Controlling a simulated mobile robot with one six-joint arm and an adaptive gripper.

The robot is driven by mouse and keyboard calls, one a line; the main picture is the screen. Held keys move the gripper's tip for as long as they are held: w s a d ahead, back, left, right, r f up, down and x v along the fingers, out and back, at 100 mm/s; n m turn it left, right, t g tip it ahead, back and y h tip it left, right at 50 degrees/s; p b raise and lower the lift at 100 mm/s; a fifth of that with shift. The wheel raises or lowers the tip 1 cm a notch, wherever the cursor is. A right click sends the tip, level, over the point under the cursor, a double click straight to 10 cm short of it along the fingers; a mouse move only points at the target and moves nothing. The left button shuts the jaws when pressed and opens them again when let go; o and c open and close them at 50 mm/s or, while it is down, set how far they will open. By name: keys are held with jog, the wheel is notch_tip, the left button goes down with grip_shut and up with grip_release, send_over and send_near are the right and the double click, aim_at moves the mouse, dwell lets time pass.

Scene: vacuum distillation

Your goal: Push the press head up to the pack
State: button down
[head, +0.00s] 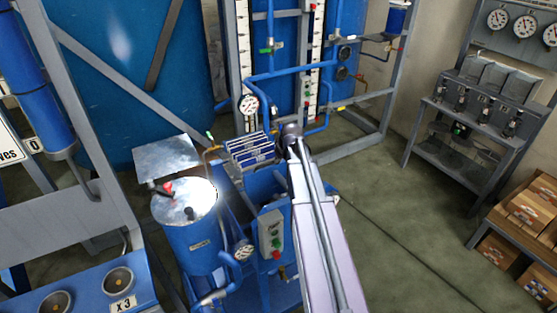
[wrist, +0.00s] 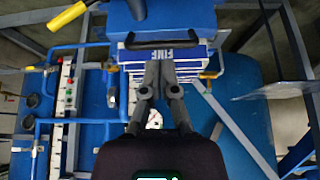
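The pack of blue-and-white plates (head: 249,151) sits on the blue press frame in the head view. In the wrist view, plates (wrist: 184,67) show behind my fingers, one face lettered "FINE". A blue block with a black bar handle (wrist: 160,46) lies across the top of the wrist view. It may be the press head, but I cannot tell for sure, nor how large any gap to the pack is. My gripper (wrist: 161,62) has its fingertips close together just below the bar, with nothing visible between them. In the head view my gripper (head: 291,131) is beside the pack's right end, largely hidden.
A blue tank (head: 192,235) with a shiny lid stands left of the press. A control box (head: 271,233) with buttons is in front of it. Blue pipes, gauges and a frame stand behind. Open floor (head: 400,215) lies to the right, before shelves of boxes (head: 530,210).

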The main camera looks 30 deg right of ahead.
jog(key=b+x, duration=0.8)
jog(key=x, duration=0.2)
jog(key=shift+b, duration=0.3)
jog(key=shift+w, duration=0.2)
dwell(0.3)
jog(key=shift+w+a, duration=0.1)
jog(key=shift+w, duration=3.8)
notch_tip(320, 180, up, 3)
jog(key=p, duration=0.3)
jog(key=shift+s+f, duration=0.1)
jog(key=shift+f, duration=0.05)
jog(key=shift+p+v, duration=0.75)
jog(key=shift+v, duration=0.25)
notch_tip(320, 180, up, 5)
jog(key=p, duration=0.4)
jog(key=shift+s+f+p, duration=0.15)
jog(key=shift+s+p, duration=0.05)
jog(key=shift+p, duration=0.1)
jog(key=shift+a, duration=0.1)
